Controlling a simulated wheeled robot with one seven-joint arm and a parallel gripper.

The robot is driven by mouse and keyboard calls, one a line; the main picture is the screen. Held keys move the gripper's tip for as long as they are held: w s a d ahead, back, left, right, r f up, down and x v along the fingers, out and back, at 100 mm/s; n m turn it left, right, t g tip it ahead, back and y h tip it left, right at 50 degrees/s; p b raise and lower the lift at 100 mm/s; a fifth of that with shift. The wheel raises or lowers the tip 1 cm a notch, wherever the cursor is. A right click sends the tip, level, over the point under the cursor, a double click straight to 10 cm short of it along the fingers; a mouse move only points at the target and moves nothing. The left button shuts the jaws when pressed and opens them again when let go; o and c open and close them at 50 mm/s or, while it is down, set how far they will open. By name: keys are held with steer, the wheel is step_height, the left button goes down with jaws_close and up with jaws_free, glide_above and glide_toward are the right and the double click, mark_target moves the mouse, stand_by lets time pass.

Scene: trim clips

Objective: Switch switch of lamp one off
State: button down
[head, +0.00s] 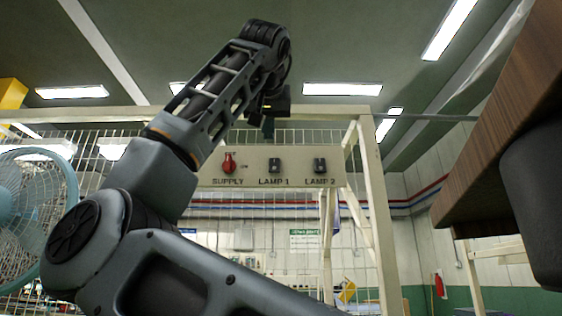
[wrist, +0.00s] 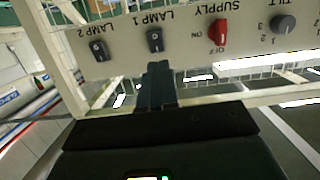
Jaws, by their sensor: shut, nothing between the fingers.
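The lamp one switch (head: 274,165) is a small black switch on the pale panel (head: 210,180), above the label LAMP 1. It also shows in the wrist view (wrist: 154,41), where the panel appears upside down. My gripper (wrist: 158,66) is shut and empty, its dark fingertips just below that switch in the wrist picture, with a small apparent gap. In the head view my gripper (head: 268,122) is above the panel, near the lamp one switch, and its fingertips are hard to make out. I cannot tell the switch's position surely.
A similar lamp two switch (head: 320,165) is to the right, and a red supply knob (head: 228,162) to the left. A further grey knob (wrist: 284,24) shows in the wrist view. A fan (head: 25,215) stands at left; a brown wooden edge (head: 490,150) juts in at right.

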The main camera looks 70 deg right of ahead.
mark_target(275, 168)
steer(key=shift+s+r, duration=0.3)
steer(key=shift+s, duration=0.4)
steer(key=p+x, duration=0.4)
steer(key=x, duration=1)
steer(key=shift+f, duration=0.1)
